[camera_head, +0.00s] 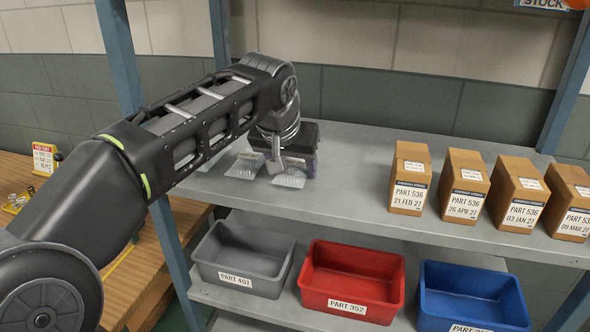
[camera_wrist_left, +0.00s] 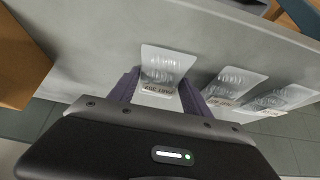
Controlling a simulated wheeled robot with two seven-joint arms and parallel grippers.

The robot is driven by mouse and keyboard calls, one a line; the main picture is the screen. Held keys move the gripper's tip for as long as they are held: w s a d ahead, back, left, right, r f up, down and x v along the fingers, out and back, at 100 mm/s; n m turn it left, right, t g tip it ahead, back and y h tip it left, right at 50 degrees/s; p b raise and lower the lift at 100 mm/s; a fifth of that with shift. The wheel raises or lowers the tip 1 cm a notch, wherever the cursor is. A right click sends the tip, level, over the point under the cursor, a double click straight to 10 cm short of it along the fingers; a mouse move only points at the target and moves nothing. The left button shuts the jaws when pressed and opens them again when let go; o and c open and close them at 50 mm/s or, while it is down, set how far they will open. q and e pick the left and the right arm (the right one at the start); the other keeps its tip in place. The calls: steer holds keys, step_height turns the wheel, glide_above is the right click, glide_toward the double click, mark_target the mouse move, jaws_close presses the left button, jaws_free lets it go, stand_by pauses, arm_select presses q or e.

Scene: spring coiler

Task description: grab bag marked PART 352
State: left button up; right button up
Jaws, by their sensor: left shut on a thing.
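A clear bag (camera_head: 290,180) of small parts with a white label lies at the front edge of the upper shelf, rightmost of three bags. In the left wrist view this bag (camera_wrist_left: 166,65) shows between the purple fingers; its label is upside down and too small to read surely. My left gripper (camera_head: 291,162) reaches down over the shelf and is shut on this bag (camera_wrist_left: 158,92). The arm and gripper hide part of it in the head view. Two similar bags (camera_head: 245,165) (camera_wrist_left: 232,85) lie beside it to the left. My right gripper is not in view.
Several brown cartons marked PART 536 (camera_head: 409,180) stand on the shelf (camera_head: 350,165) at right. Below are a grey bin PART 407 (camera_head: 240,280), a red bin PART 352 (camera_head: 345,309) and a blue bin (camera_head: 470,311). A blue post (camera_head: 172,255) stands at left.

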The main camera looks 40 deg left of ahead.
mark_target(296, 161)
arm_select(q)
steer(key=c, duration=0.7)
steer(key=shift+r, duration=0.15)
steer(key=shift+r, duration=1.4)
steer(key=shift+s+d+r+b, duration=0.15)
steer(key=shift+s+b, duration=0.1)
steer(key=shift+b, duration=0.25)
steer(key=shift+s+d+b, duration=0.4)
steer(key=shift+s+d, duration=0.55)
steer(key=shift+s, duration=1.8)
steer(key=shift+s+d+b, duration=0.35)
steer(key=shift+s+d, duration=0.55)
steer(key=shift+s, duration=1.85)
steer(key=shift+s+d+b, duration=0.4)
steer(key=shift+s+d, duration=0.55)
steer(key=shift+s, duration=1.8)
